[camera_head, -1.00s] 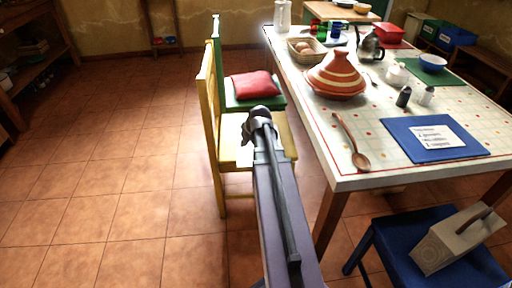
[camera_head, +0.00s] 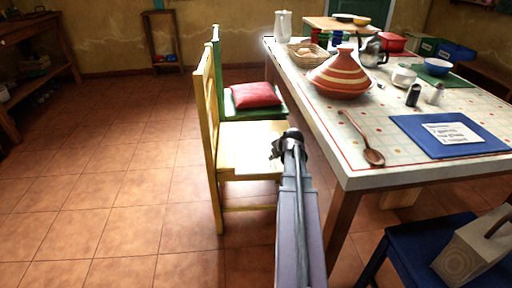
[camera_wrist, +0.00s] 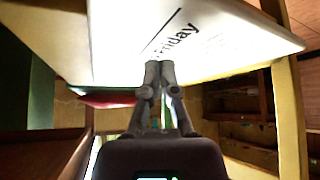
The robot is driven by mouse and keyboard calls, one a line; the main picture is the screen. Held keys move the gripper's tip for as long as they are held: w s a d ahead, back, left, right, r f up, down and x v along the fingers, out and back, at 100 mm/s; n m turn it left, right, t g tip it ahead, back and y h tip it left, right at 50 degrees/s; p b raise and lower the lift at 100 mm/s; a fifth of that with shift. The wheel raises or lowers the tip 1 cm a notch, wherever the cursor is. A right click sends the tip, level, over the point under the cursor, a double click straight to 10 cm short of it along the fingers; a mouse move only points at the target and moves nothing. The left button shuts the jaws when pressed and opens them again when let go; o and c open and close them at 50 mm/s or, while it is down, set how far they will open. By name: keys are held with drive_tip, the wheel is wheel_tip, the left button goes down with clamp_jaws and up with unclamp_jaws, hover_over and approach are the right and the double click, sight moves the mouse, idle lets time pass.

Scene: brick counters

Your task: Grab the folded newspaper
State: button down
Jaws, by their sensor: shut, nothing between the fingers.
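A white printed sheet, which looks like the folded newspaper (camera_wrist: 215,50), fills the top of the wrist view, with large dark lettering that reads like "Friday". I cannot make it out clearly in the head view. My gripper (camera_wrist: 160,68) is shut and empty, and its fingertips overlap the sheet's edge in the wrist view. I cannot tell whether they touch it. In the head view my gripper (camera_head: 283,145) is in front of the right side of the yellow chair (camera_head: 240,138), near its seat.
The table (camera_head: 362,178) on the right holds a striped tagine (camera_head: 341,78), a wooden spoon (camera_head: 362,137) and a blue mat (camera_head: 408,123). A green chair (camera_head: 232,110) with a red cushion (camera_head: 255,94) stands behind. A blue chair (camera_head: 420,250) is at lower right. Floor at left is clear.

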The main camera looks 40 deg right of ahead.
sight(262, 153)
drive_tip(key=shift+w, duration=0.15)
drive_tip(key=w, duration=0.4)
drive_tip(key=w+d, duration=0.1)
drive_tip(key=w, duration=0.6)
drive_tip(key=shift+w+d, duration=0.25)
drive_tip(key=shift+w, duration=0.1)
drive_tip(key=shift+f+b, duration=0.3)
drive_tip(key=shift+b, duration=0.05)
drive_tip(key=shift+f+b, duration=0.4)
drive_tip(key=shift+a, duration=0.1)
drive_tip(key=shift+s, duration=0.2)
drive_tip(key=s, duration=0.5)
drive_tip(key=shift+s+a, duration=0.2)
drive_tip(key=shift+a, duration=0.15)
